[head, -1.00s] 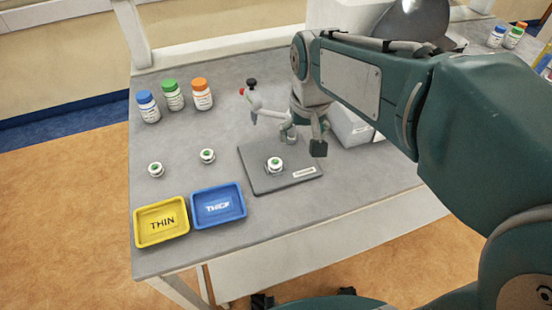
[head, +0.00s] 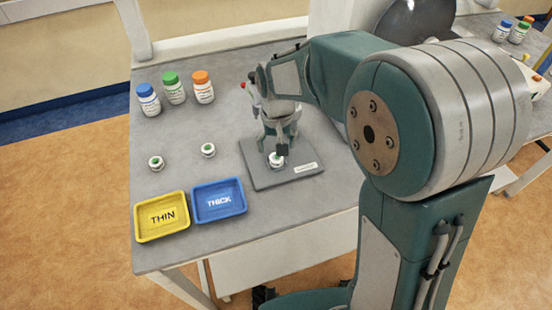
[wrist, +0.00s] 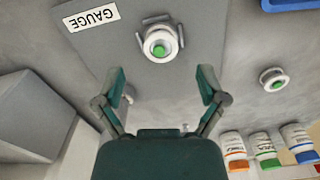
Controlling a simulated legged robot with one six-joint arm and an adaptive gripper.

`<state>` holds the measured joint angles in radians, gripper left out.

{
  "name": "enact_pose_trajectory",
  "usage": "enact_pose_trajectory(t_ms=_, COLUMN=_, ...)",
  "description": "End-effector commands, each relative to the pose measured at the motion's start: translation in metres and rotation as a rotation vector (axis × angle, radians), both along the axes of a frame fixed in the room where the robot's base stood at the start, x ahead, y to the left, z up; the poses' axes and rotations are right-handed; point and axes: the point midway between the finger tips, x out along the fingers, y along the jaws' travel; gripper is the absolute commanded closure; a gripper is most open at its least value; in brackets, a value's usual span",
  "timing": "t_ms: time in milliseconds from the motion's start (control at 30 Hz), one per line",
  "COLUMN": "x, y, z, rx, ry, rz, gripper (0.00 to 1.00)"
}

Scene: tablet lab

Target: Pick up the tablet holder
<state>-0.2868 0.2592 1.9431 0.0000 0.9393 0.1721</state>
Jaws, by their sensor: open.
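A small round white tablet holder with a green centre (head: 276,161) sits on the grey gauge plate (head: 262,182), between small grey brackets. In the wrist view the holder (wrist: 160,44) lies just beyond my fingertips, centred between them, with the plate's GAUGE label (wrist: 93,16) to its left. My gripper (head: 280,148) is open and empty over the plate, close behind the holder and partly covering it in the head view. Both fingers of my gripper (wrist: 161,78) show apart in the wrist view, not touching the holder. Two similar holders (head: 156,163) (head: 208,150) stand on the table at left.
A yellow THIN tray (head: 161,234) and a blue THICK tray (head: 219,214) lie at the table's front left. Bottles with blue (head: 148,100), green (head: 173,92) and orange (head: 203,91) caps stand at the back left. A grey box (wrist: 35,115) shows at left in the wrist view.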

Motion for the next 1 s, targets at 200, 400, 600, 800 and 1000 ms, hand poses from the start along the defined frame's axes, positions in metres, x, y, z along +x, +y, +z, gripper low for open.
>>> enact_pose_trajectory(t_ms=200, x=-0.004, y=0.002, z=-0.033, rx=-0.001, ry=0.003, rz=0.0, gripper=0.09)
enact_pose_trajectory(t_ms=400, x=-0.004, y=0.001, z=-0.041, rx=0.0, ry=0.001, rz=0.0, gripper=0.09)
enact_pose_trajectory(t_ms=600, x=-0.004, y=0.001, z=-0.04, rx=0.0, ry=0.0, rz=0.0, gripper=0.45)
enact_pose_trajectory(t_ms=800, x=-0.004, y=0.001, z=-0.04, rx=0.0, ry=0.0, rz=0.0, gripper=0.84)
enact_pose_trajectory(t_ms=1000, x=-0.004, y=0.001, z=-0.041, rx=0.0, ry=0.001, rz=0.0, gripper=0.9)
